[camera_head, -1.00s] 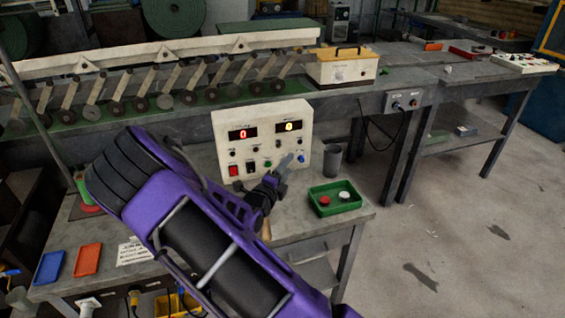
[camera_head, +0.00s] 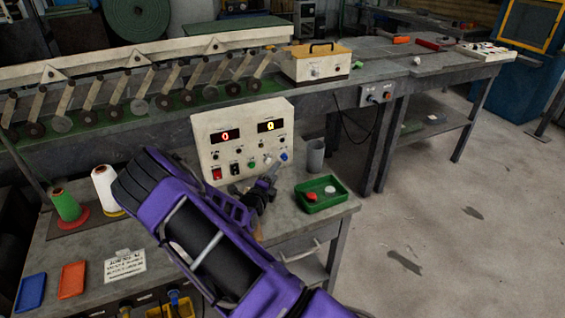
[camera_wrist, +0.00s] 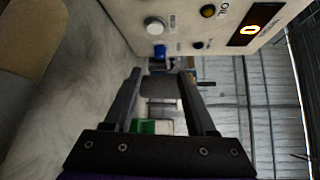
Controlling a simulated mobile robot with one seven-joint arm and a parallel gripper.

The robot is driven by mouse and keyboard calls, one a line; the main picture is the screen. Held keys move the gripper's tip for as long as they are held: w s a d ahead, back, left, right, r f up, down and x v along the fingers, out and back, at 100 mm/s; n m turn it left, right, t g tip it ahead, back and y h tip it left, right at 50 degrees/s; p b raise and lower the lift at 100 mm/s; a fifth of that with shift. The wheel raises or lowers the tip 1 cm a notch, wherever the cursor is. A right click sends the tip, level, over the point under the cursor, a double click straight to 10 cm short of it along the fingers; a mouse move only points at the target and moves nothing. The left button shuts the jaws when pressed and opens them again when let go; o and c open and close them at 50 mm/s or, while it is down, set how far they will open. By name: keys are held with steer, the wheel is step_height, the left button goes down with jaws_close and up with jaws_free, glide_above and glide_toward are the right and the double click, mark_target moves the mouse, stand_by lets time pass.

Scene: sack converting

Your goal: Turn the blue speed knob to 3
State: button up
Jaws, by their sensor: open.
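The blue speed knob (camera_head: 284,156) is at the lower right of the cream control panel (camera_head: 205,130), which shows red and yellow digits. It also shows in the wrist view (camera_wrist: 160,51), beside a white round knob or button (camera_wrist: 154,26). My gripper (camera_head: 273,173) is in front of the panel's lower right, a little left of and below the blue knob in the head view. In the wrist view my gripper (camera_wrist: 160,75) is open with nothing held between its fingers. The blue knob lies just beyond the fingertips. The knob's pointer and the scale marks are too small to read.
A grey cup (camera_head: 316,157) stands right of the panel. A green tray (camera_head: 322,206) holds a red and a white piece. Thread spools (camera_head: 107,190) and flat blue and orange trays (camera_head: 71,280) are at the left. The floor at the right is clear.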

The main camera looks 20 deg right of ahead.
mark_target(285, 159)
steer(key=x, duration=0.8)
steer(key=shift+w, duration=0.1)
jaws_close()
